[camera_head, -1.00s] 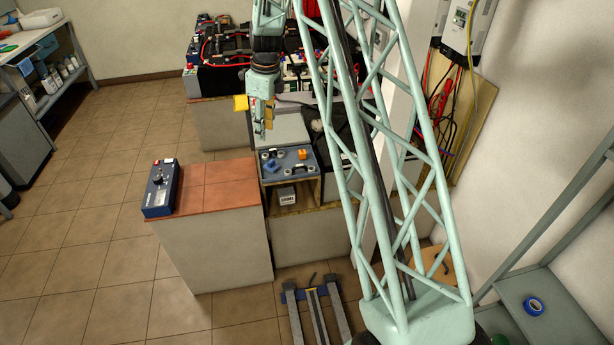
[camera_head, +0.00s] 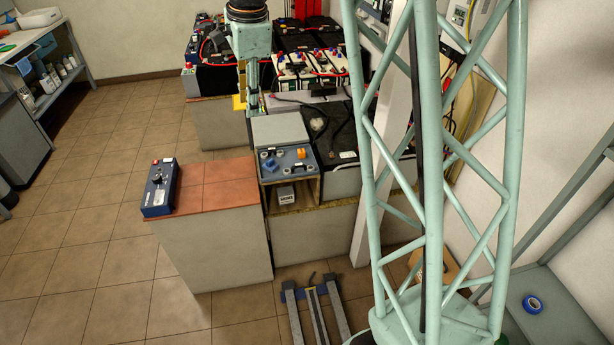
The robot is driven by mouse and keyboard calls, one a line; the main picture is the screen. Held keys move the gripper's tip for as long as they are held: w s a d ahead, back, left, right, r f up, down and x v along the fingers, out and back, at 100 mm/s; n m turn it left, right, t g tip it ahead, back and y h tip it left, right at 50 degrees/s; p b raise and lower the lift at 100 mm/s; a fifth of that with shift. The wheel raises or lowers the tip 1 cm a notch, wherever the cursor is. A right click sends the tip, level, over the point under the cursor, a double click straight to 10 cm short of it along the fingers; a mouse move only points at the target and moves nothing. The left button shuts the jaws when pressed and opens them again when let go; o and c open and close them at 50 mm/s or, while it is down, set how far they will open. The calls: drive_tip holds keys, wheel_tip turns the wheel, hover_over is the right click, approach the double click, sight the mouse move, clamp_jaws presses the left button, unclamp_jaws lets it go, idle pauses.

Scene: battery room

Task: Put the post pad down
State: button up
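My gripper (camera_head: 249,92) hangs at the upper middle, in front of the battery bench and above and left of the blue-grey tray (camera_head: 287,169). It is small and seen edge-on, so I cannot tell whether its fingers are open or shut, or whether it holds anything. A yellow patch (camera_head: 238,102) shows at its left side; I cannot tell what it belongs to. No post pad can be made out for certain. On the tray are a blue piece (camera_head: 270,164), an orange piece (camera_head: 301,154) and a dark handle-like piece.
Large batteries (camera_head: 300,66) with red and black cables stand behind. A blue device (camera_head: 161,188) sits at the left of the red-tiled counter (camera_head: 217,185), whose middle is bare. My lattice arm hides much of the right side.

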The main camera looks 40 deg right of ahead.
drive_tip(key=s+a+r+n, duration=0.4)
drive_tip(key=s+r+n, duration=0.15)
drive_tip(key=s, duration=0.55)
drive_tip(key=s+a+r+n, duration=0.45)
drive_tip(key=s+r, duration=0.25)
drive_tip(key=s, duration=0.3)
drive_tip(key=s+a+n, duration=0.1)
drive_tip(key=s+n, duration=0.2)
drive_tip(key=s, duration=0.5)
drive_tip(key=s+a+n+t, duration=0.1)
drive_tip(key=s+n, duration=0.3)
drive_tip(key=s, duration=0.4)
drive_tip(key=s+a+n, duration=0.2)
drive_tip(key=s+n, duration=0.1)
drive_tip(key=s, duration=0.6)
drive_tip(key=shift+a+t, duration=0.3)
drive_tip(key=shift+f, duration=0.1)
drive_tip(key=shift+w, duration=0.15)
